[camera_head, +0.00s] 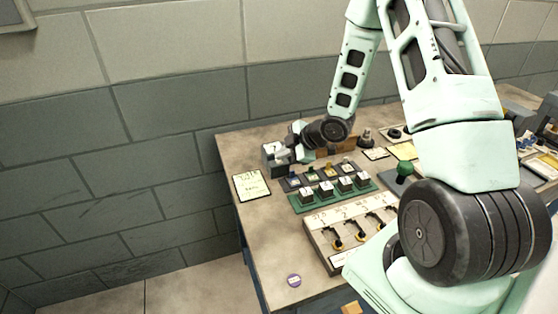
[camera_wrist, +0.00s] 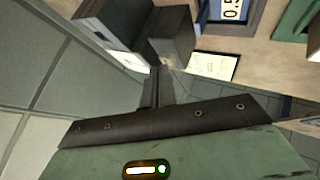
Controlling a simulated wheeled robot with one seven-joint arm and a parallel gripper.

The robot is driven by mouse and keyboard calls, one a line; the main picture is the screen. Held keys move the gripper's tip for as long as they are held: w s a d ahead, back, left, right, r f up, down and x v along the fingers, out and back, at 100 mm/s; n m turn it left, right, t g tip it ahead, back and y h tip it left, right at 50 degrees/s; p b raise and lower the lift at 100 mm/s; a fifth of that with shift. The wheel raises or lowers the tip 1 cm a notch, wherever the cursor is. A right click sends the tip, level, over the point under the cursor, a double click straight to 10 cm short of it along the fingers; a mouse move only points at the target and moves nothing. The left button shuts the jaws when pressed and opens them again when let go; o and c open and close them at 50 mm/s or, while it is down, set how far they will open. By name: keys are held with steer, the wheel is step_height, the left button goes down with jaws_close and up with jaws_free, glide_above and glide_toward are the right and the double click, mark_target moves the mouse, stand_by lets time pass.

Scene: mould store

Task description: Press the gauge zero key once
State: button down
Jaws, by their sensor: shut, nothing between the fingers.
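A small grey box-shaped device (camera_head: 272,158) stands at the back left of the bench, and it may be the gauge. I cannot make out its zero key. My gripper (camera_head: 288,152) is at this device, with its fingers closed together and empty. In the wrist view, my gripper fingers (camera_wrist: 157,88) point at a dark grey block (camera_wrist: 172,38) that fills the area just beyond the tips. I cannot tell whether the tips touch it.
A paper card (camera_head: 252,186) lies left on the bench (camera_head: 268,238). A green rack (camera_head: 335,193) of white-topped blocks and a tray with several hooks (camera_head: 318,232) stand right of it. A green knob (camera_head: 404,170) rises farther right. The front left of the bench is mostly clear.

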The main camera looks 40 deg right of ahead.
steer(key=shift+s+f+b, duration=0.2)
steer(key=shift+f+b, duration=0.1)
steer(key=shift+f, duration=0.2)
stand_by(0.3)
steer(key=shift+w+r+p, duration=0.25)
steer(key=shift+r+p, duration=0.55)
steer(key=shift+r, duration=0.15)
steer(key=shift+r, duration=0.15)
step_height(320, 180, up, 5)
steer(key=p, duration=0.4)
stand_by(0.7)
